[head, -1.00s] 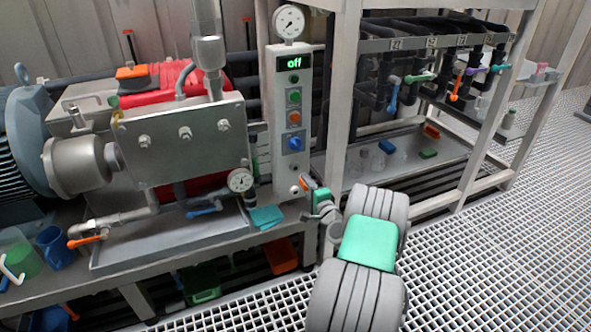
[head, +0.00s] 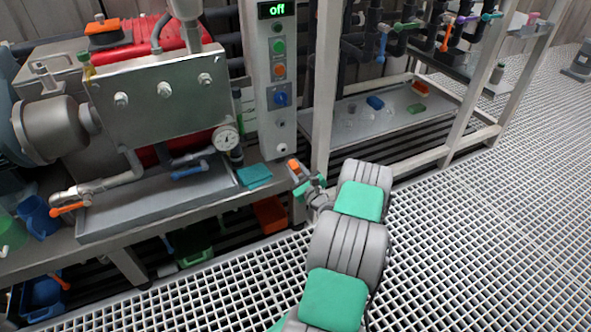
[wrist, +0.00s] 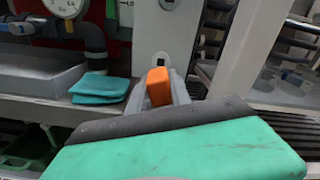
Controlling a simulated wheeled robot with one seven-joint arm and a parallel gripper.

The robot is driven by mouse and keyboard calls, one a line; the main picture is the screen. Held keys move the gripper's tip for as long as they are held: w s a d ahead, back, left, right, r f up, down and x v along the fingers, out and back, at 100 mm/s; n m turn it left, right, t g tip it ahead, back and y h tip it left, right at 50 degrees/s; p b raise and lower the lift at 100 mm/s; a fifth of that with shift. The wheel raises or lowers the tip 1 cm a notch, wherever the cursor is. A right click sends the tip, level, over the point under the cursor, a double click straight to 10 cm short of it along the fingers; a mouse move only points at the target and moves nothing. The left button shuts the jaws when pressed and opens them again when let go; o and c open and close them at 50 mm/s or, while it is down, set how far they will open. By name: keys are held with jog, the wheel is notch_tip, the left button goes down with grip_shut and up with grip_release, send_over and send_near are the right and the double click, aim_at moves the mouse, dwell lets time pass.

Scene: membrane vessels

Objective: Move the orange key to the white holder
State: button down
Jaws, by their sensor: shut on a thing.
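The orange key (head: 293,164) is held in my gripper (head: 297,174), in front of the foot of the grey control panel (head: 270,110). In the wrist view the orange key (wrist: 158,87) stands up between the grey fingers, clear of the panel behind it. A dark round opening (wrist: 160,58) shows on the panel just above the key. A small white piece with a pink top (head: 535,22) is on the rack at the upper right. I cannot tell whether it is the white holder.
A folded teal cloth (head: 254,176) lies on the bench edge left of my gripper. A frame post (head: 325,90) stands close on the right. An orange bin (head: 270,213) is under the bench. The grating floor (head: 470,230) is open at the right.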

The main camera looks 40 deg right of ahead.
aim_at(283, 150)
jog(key=shift+r+m, duration=0.25)
jog(key=shift+m, duration=0.55)
jog(key=m, duration=0.2)
jog(key=shift+m, duration=0.4)
jog(key=shift+b+x, duration=0.45)
jog(key=shift+x, duration=2.45)
jog(key=shift+w+d+b, duration=0.2)
jog(key=shift+w+b, duration=0.1)
jog(key=shift+w, duration=0.15)
jog(key=c, duration=1.1)
grip_release()
jog(key=p+v, duration=0.2)
jog(key=v, duration=0.5)
jog(key=shift+s+a, duration=0.15)
jog(key=shift+s, duration=0.2)
